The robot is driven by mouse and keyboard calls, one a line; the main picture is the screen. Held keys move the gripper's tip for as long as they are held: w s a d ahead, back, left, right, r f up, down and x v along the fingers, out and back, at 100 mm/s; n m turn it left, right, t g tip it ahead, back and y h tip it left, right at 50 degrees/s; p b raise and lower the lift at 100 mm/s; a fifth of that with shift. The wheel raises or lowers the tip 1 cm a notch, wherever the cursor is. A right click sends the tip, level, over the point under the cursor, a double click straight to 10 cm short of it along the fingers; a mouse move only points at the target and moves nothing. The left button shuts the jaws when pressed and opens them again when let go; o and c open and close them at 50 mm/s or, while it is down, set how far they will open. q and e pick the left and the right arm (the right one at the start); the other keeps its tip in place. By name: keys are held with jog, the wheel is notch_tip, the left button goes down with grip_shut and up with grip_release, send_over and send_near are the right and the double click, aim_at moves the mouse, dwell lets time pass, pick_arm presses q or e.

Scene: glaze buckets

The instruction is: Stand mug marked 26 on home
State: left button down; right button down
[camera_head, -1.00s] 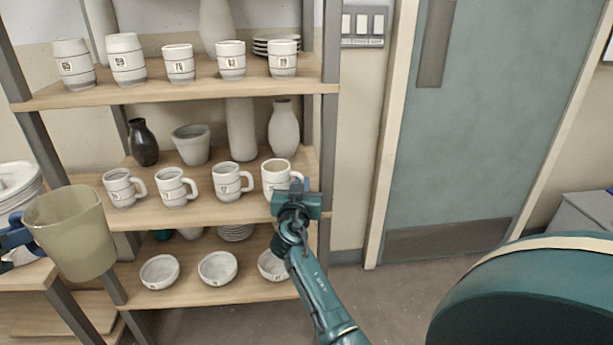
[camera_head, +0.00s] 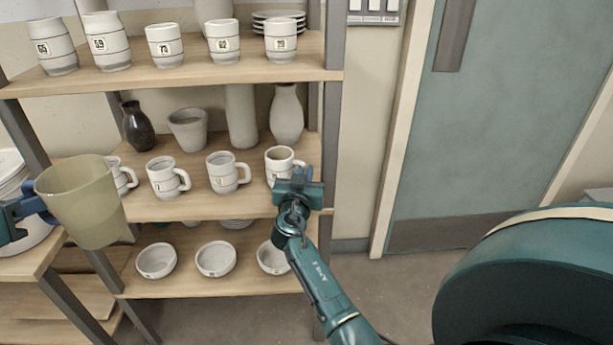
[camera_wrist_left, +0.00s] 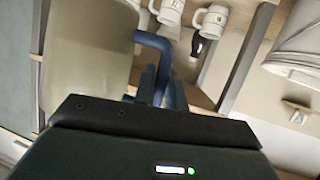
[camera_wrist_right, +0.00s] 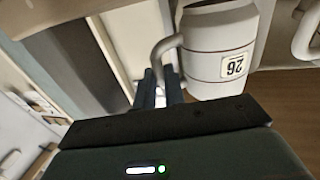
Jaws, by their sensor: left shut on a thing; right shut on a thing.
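The mug marked 26 (camera_wrist_right: 218,50) is white with grey bands, and its label shows in the right wrist view. It also shows in the head view as the right-hand mug (camera_head: 279,160) on the middle shelf (camera_head: 200,207). My right gripper (camera_head: 298,180) is shut on its handle. Whether its base touches the shelf I cannot tell, since my gripper hides part of it. My left gripper (camera_wrist_left: 162,88) is shut on the blue handle of a yellowish bucket (camera_head: 85,205), held at the left of the head view. No mark for home is readable.
Several other handled mugs (camera_head: 165,180) stand left of mug 26. Behind are a dark vase (camera_head: 138,128) and pale vases. Labelled cups (camera_head: 165,48) stand on the shelf above, bowls (camera_head: 216,260) below. A metal post (camera_head: 333,130) bounds the right side.

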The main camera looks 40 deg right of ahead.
jog(key=shift+f, duration=0.65)
pick_arm(q)
jog(key=shift+w+d+f, duration=0.15)
jog(key=shift+w+d, duration=0.05)
jog(key=shift+d, duration=0.25)
jog(key=shift+f+b, duration=0.2)
jog(key=shift+b, duration=0.1)
pick_arm(e)
jog(key=shift+f, duration=0.1)
jog(key=c, duration=1.5)
grip_release()
pick_arm(q)
jog(key=shift+r, duration=0.15)
